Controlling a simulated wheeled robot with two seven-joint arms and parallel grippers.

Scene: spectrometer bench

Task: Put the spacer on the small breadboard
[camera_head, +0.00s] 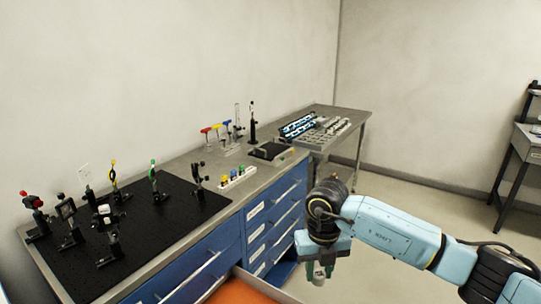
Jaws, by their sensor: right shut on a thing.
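My right gripper (320,270) points down in front of the blue drawers at the lower middle. It is shut on a small grey piece, which looks like the spacer (319,276), mostly hidden between the fingers. The small breadboard (269,151) is the small black plate on the grey bench top near its right end, up and left of the gripper. The gripper is well apart from it. My left gripper is not in view.
A large black breadboard (170,218) with several optic mounts covers the bench's left part. Coloured-handled tools (216,130) stand behind the small breadboard. A row of small coloured items (236,176) lies nearby. An orange-lined drawer (240,290) is open below. A side table (340,115) adjoins.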

